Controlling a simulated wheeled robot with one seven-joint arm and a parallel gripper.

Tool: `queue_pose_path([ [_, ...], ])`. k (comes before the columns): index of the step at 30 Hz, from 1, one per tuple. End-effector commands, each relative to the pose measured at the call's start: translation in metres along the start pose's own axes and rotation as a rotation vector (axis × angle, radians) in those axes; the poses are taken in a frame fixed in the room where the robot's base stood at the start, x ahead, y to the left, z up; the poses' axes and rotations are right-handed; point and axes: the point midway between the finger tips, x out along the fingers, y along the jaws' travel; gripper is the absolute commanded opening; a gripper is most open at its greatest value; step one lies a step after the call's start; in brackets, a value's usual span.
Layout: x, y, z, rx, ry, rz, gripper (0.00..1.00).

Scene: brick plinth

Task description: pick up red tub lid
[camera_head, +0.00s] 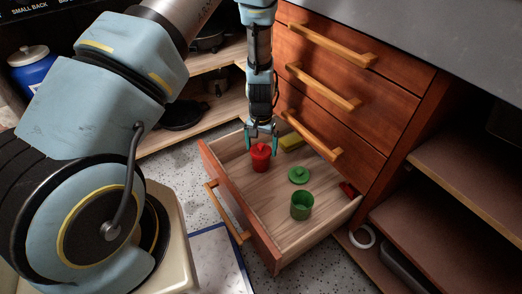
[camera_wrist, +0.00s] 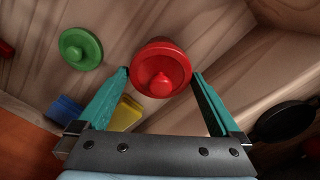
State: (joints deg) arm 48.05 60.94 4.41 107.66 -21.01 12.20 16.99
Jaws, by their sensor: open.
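The red tub lid (camera_wrist: 160,62) is round with a small knob and shows from above in the wrist view. In the head view the red tub (camera_head: 260,160) stands in the open drawer with the lid (camera_head: 261,149) on top. My gripper (camera_head: 261,130) hangs just above it. In the wrist view my gripper (camera_wrist: 160,73) is open, with one teal finger at each side of the lid's near edge. I cannot tell whether the fingers touch it.
In the open drawer (camera_head: 268,249) are a green lid (camera_head: 299,175), an open green tub (camera_head: 301,206) and a yellow block (camera_head: 291,143). A blue object (camera_wrist: 66,110) shows in the wrist view. Wooden drawer walls surround them. Closed drawers (camera_head: 350,65) rise behind.

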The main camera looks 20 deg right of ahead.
Motion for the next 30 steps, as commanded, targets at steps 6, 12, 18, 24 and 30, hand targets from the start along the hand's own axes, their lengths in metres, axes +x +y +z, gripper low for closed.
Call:
queue_pose_path([
  [6, -0.001, 0.0, 0.0, 0.0, 0.0, 0.0, 0.83],
  [12, -0.001, 0.0, 0.0, 0.0, 0.0, 0.0, 0.61],
  [18, -0.001, 0.0, 0.0, 0.0, 0.0, 0.0, 0.38],
  [24, -0.003, 0.0, 0.0, 0.0, 0.0, 0.0, 0.34],
  [30, -0.031, 0.0, -0.001, 0.0, 0.003, 0.0, 0.34],
])
